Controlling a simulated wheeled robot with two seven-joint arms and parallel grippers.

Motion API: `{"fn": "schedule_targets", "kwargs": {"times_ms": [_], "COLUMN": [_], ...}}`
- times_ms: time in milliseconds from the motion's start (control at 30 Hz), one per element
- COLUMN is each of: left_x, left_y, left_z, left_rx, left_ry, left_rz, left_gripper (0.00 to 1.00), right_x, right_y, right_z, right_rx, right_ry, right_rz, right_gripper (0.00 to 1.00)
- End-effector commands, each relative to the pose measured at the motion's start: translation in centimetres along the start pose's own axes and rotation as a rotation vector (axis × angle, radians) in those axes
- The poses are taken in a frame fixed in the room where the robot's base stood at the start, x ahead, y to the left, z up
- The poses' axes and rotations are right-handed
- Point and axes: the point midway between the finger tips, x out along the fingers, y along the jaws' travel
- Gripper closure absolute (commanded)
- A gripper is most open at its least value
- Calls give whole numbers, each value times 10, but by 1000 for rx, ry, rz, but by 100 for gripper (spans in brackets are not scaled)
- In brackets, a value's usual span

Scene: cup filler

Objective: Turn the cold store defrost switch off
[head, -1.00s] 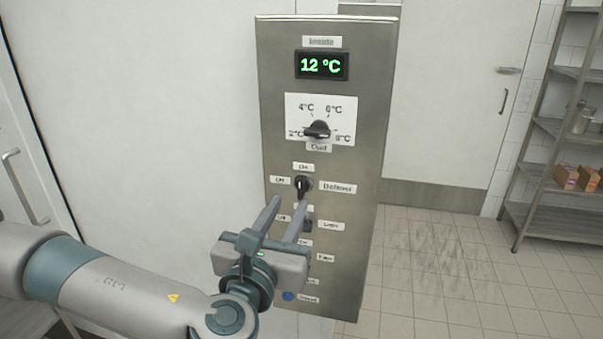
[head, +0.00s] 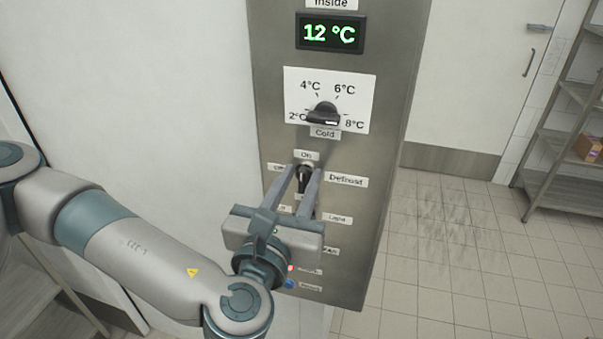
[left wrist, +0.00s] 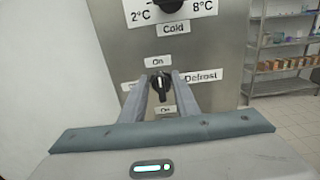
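The defrost switch (head: 305,173) is a black rotary knob on the grey metal panel (head: 390,120), with labels On above, Defrost at right and a partly covered one at left. In the left wrist view the knob (left wrist: 160,83) appears upright, its pale mark toward On. My left gripper (head: 304,172) is open, its two fingers on either side of the knob. In the left wrist view the fingertips (left wrist: 161,77) flank it with narrow gaps; I cannot tell if either touches. My right gripper is not in view.
Above are the 12 °C display (head: 330,33) and the Cold dial (head: 323,114). Below, my gripper partly hides more labelled controls, including a blue button (head: 289,284). A shelf rack (head: 570,130) stands at right; the tiled floor between is clear.

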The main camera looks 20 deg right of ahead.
Motion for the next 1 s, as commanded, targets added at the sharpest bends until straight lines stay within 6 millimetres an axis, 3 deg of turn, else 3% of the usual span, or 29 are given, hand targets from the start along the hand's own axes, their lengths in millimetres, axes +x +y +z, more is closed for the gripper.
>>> {"fn": "schedule_targets", "kwargs": {"times_ms": [200, 300, 333, 667, 1000], "left_x": [0, 0, 0, 0, 0], "left_y": [0, 0, 0, 0, 2], "left_z": [0, 0, 0, -1, -5], "left_rx": [0, 0, 0, -14, -147], "left_ry": [0, 0, 0, 0, -1], "left_rz": [0, 0, 0, 1, 1], "left_gripper": [74, 98, 100, 100, 100], "right_x": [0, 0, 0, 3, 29], "right_y": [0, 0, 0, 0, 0], "right_z": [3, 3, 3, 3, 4], "right_rx": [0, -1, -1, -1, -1], "right_ry": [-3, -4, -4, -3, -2], "right_rz": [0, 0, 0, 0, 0], "right_gripper": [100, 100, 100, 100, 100]}}
